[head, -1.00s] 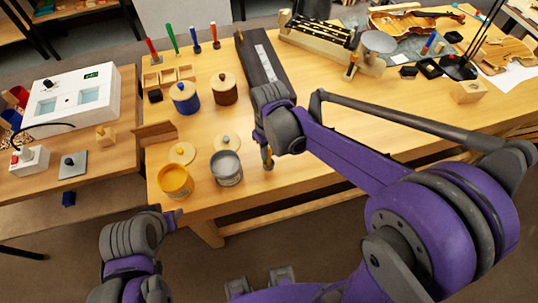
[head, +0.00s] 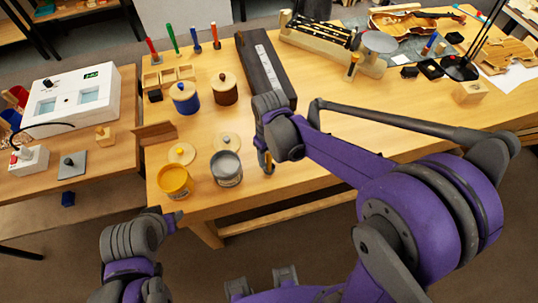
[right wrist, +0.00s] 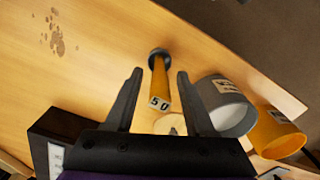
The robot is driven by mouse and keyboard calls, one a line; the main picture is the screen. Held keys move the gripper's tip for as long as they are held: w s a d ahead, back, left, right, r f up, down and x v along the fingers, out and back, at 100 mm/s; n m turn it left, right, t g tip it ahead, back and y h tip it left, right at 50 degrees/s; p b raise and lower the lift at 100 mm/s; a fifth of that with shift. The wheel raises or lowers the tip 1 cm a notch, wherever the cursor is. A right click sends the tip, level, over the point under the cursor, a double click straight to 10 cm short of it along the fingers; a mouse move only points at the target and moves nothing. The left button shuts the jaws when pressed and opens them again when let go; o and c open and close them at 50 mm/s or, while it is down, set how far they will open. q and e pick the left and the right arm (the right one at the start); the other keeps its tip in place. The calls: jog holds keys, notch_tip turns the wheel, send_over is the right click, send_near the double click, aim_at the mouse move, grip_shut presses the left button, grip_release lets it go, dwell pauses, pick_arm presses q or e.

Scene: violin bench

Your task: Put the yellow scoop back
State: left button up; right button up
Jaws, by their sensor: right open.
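The yellow scoop (right wrist: 160,82) has a yellow handle marked "50" and a dark grey round end. In the right wrist view it lies in line with the gap between my right gripper's fingers (right wrist: 159,73). The fingers are spread, with space on both sides of the handle. In the head view the scoop (head: 266,163) is near the bench's front edge, mostly hidden by my right gripper (head: 265,147). My left gripper (head: 174,219) is low at the bench's front, and its jaws are unclear.
A grey can (head: 227,168) and a yellow can (head: 175,181) stand left of the scoop, their lids behind them. Blue (head: 184,98) and brown (head: 224,89) lidded jars stand farther back. A long dark block (head: 258,60) lies beyond my right gripper.

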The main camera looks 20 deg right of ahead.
jog(key=shift+r, duration=0.5)
notch_tip(320, 180, up, 11)
jog(key=shift+d+r+p, duration=0.1)
jog(key=shift+p, duration=0.55)
jog(key=shift+s+d, duration=0.15)
jog(key=shift+s, duration=0.15)
jog(key=s+d+f+m+t, duration=0.2)
jog(key=s+d, duration=0.1)
jog(key=s, duration=0.3)
jog(key=s+d+f+m+t, duration=0.2)
jog(key=s+d+t, duration=0.1)
jog(key=s, duration=0.3)
jog(key=shift+s+f+m+t, duration=0.15)
jog(key=shift+m+t, duration=0.15)
jog(key=shift+m, duration=0.1)
